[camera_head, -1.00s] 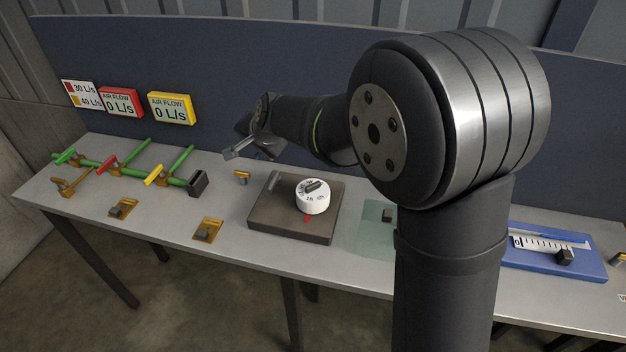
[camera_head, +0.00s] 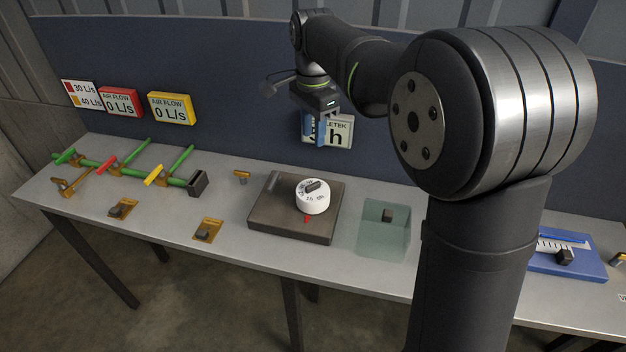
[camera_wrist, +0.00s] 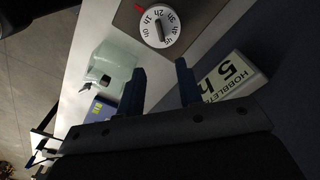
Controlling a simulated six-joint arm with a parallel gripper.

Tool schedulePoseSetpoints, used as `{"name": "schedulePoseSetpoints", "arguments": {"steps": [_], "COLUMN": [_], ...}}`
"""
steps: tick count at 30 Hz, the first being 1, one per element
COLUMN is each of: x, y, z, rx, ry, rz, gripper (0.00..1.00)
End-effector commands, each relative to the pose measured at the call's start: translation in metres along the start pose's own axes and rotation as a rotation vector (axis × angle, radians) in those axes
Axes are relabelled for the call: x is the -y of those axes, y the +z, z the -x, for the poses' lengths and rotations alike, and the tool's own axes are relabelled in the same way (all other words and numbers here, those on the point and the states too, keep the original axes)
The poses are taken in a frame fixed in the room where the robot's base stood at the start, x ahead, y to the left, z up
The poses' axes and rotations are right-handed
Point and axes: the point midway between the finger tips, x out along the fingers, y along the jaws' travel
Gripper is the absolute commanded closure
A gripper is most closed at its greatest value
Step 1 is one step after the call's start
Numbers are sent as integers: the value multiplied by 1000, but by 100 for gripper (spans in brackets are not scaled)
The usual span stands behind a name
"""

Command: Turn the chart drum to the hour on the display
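The chart drum (camera_head: 313,199) is a white cylinder with hour marks and a dark grip bar on top, standing on a dark base plate (camera_head: 262,223). A red pointer (camera_head: 307,219) on the plate sits close to the 1h mark, though the exact reading is hard to tell. The drum also shows at the top of the wrist view (camera_wrist: 167,30). The display (camera_wrist: 230,80) reads 5 h in the wrist view; in the head view (camera_head: 342,132) it is partly covered by my gripper. My gripper (camera_wrist: 160,78) is open and empty, held above and behind the drum, apart from it (camera_head: 322,138).
A translucent greenish tray (camera_head: 372,238) with a dark block stands right of the plate. Green pipes with coloured valve handles (camera_head: 128,167) and air flow displays (camera_head: 172,108) are at left. A blue slider board (camera_head: 545,264) lies at right, partly behind my arm.

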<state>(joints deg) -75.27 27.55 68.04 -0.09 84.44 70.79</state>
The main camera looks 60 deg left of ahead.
Motion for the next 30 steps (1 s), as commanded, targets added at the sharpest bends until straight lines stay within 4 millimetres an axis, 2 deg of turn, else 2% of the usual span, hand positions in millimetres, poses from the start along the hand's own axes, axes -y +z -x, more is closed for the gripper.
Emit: {"name": "schedulePoseSetpoints", "arguments": {"steps": [12, 18, 24, 30], "x": [0, 0, 0, 0], "y": [1, 1, 1, 1], "z": [-93, -129, -148, -151], "rx": [3, 2, 2, 1], "ry": [3, 0, 0, -3], "rz": [3, 3, 3, 3], "gripper": [67, 67, 67, 67]}}
